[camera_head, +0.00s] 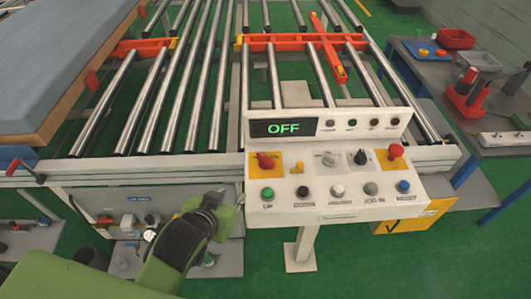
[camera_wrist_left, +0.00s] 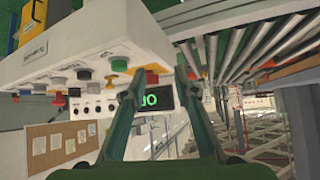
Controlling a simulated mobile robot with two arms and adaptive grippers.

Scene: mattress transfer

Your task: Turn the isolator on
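The white control panel (camera_head: 330,215) stands in the middle of the head view, its display (camera_head: 283,128) reading OFF in green. The isolator, a red rotary knob (camera_head: 265,160) on a yellow plate, is at the panel's upper left. My left gripper (camera_head: 220,196) is just left of the panel, lower than the knob and apart from it. In the left wrist view, its two fingers (camera_wrist_left: 158,78) are spread with nothing held. The display (camera_wrist_left: 158,99) shows between them, partly covered. The green button (camera_wrist_left: 119,65) is by the left finger's tip. My right gripper is in neither view.
A red mushroom button (camera_head: 396,150) is at the panel's upper right, with a row of coloured buttons along the front. A roller conveyor (camera_head: 190,90) lies behind, with a mattress (camera_head: 60,60) on the left. A grey side table (camera_head: 425,75) stands at right.

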